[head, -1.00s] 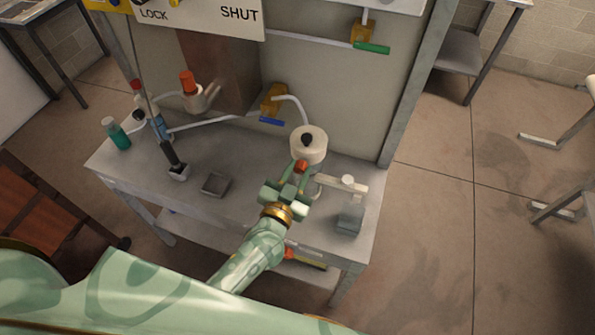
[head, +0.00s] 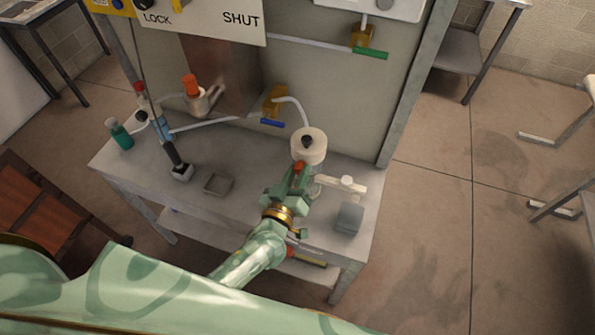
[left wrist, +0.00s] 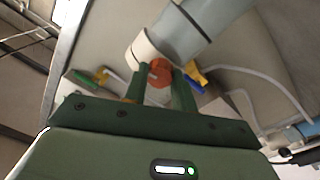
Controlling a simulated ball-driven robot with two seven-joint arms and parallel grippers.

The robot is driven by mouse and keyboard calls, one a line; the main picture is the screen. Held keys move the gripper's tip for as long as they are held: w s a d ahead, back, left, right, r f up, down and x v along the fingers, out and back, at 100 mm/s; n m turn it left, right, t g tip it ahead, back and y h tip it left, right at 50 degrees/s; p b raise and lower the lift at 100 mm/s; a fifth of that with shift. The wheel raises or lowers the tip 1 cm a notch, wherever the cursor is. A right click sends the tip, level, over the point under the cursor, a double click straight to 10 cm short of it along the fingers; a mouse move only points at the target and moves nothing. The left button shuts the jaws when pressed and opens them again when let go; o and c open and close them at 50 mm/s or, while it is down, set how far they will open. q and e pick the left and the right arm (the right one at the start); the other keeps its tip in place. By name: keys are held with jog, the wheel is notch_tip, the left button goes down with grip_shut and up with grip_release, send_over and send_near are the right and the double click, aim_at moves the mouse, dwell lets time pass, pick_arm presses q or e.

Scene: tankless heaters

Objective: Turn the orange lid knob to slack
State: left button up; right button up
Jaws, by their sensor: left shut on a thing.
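The orange knob (head: 299,166) sits at the front of a white round canister (head: 309,147) with a dark top cap, on the workbench. My left gripper (head: 291,175) reaches it from the front, its fingers closed on either side of the knob. In the left wrist view the orange knob (left wrist: 160,72) shows between the two green fingertips (left wrist: 162,82), against a white collar (left wrist: 145,50) on a grey-blue cylinder. The fingers partly cover the knob, and its turn angle cannot be read. My right gripper is not in view.
A white valve-like fitting (head: 342,184) and a grey block (head: 349,218) stand close on the right. A small grey tray (head: 218,183), a black-handled tool (head: 175,162) and a teal bottle (head: 120,134) are on the left. Another orange-topped fitting (head: 190,86) is behind. Some bench surface around the tray is clear.

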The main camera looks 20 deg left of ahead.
pick_arm(q)
jog(key=n, duration=0.6)
jog(key=shift+n+y, duration=0.3)
jog(key=shift+n, duration=0.1)
jog(key=n, duration=0.6)
jog(key=shift+f+n, duration=0.15)
jog(key=shift+n, duration=0.15)
jog(key=o, duration=1)
jog(key=s+b, duration=0.1)
jog(key=s, duration=1.5)
jog(key=shift+s+a+f, duration=0.15)
jog(key=shift+a+f, duration=0.05)
jog(key=shift+f, duration=0.05)
